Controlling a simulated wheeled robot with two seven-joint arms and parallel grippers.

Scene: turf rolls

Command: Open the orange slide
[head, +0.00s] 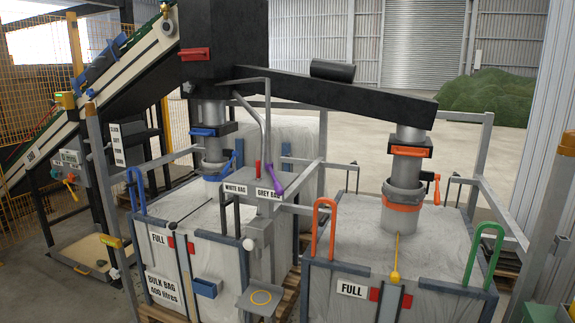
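The orange slide (409,151) is set across the grey spout on the right, just below the black chute. Its orange front faces me, and a black plate shows at its right end. I cannot tell from here how far it is pushed in. Below it, an orange clamp ring (402,202) sits around the spout's lower end, with an orange crank handle (434,186) to its right. Neither of my grippers is in view.
A matching blue slide (208,130) is on the left spout. Full bulk bags stand in metal frames below both spouts. A post with "WHITE BAG" and "GREY BAG" signs and a purple lever (276,183) stands between them. Orange (323,228) and green (483,250) hoops rise at the right frame.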

